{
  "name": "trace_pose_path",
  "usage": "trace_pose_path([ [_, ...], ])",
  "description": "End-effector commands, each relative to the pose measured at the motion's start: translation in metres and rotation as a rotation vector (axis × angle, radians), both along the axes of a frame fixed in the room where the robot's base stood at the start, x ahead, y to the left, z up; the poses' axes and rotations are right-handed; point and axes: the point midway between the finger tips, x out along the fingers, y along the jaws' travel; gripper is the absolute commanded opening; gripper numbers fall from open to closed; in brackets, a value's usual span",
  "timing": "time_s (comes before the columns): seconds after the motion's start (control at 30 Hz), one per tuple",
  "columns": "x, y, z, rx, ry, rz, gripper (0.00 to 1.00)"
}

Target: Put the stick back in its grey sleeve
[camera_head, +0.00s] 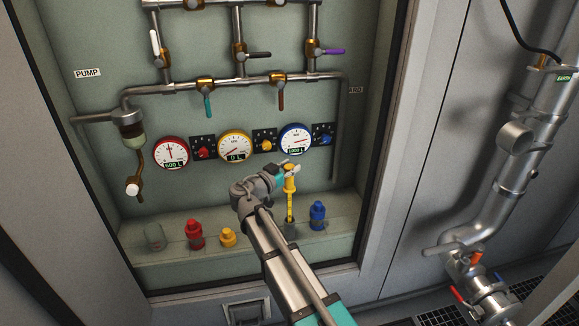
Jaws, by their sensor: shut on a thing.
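My gripper (287,174) is in front of the panel, shut on the yellow top of the stick (290,204). The stick is a thin yellow strip with dark marks, hanging about upright below the gripper. Its lower end meets or overlaps a short dark grey sleeve (291,229) on the shelf, between the yellow and blue caps. I cannot tell whether the tip is inside the sleeve, above it or in front of it. My arm hides part of the shelf left of the sleeve.
A blue cap (317,215) stands close right of the sleeve. A yellow cap (228,237), a red cap (195,234) and a grey-green cylinder (155,237) stand to the left on the shelf (260,254). Gauges (235,146) and valve pipes (240,84) are on the panel above.

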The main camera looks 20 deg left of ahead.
Motion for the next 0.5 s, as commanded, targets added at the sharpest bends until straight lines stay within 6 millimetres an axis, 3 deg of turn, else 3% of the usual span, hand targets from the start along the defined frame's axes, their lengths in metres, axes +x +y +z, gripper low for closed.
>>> trace_pose_path([
  [0.5, 0.000, 0.000, -0.032, 0.000, 0.000, 0.000, 0.00],
])
